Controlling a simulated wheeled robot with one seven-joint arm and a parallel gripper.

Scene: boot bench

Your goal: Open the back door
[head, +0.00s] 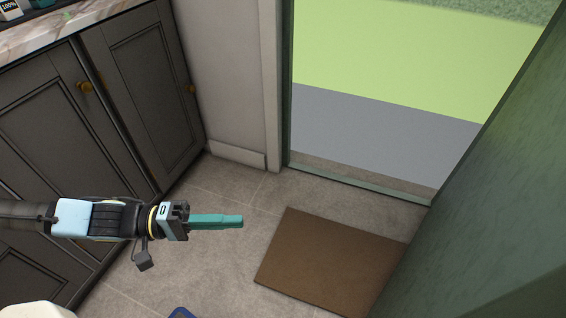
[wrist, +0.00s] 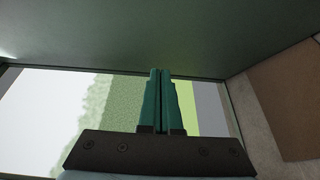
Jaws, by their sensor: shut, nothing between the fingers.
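The back door (head: 490,190) is a green panel at the right of the head view. It stands swung away from its green frame (head: 360,180), and the doorway is open to the outside. A green surface, which looks like the door (wrist: 150,35), fills the top of the wrist view. My gripper (head: 241,221) is left of the doormat in the head view, well apart from the door. Its teal fingers (wrist: 160,72) are together with nothing between them. No door handle shows in either view.
A brown doormat (head: 325,262) lies on the tiled floor inside the doorway. Dark grey cabinets (head: 140,85) with brass knobs and a marble-look top stand at the left. Outside are grey paving (head: 380,130) and grass (head: 400,50). A blue item (head: 181,313) shows at the bottom edge.

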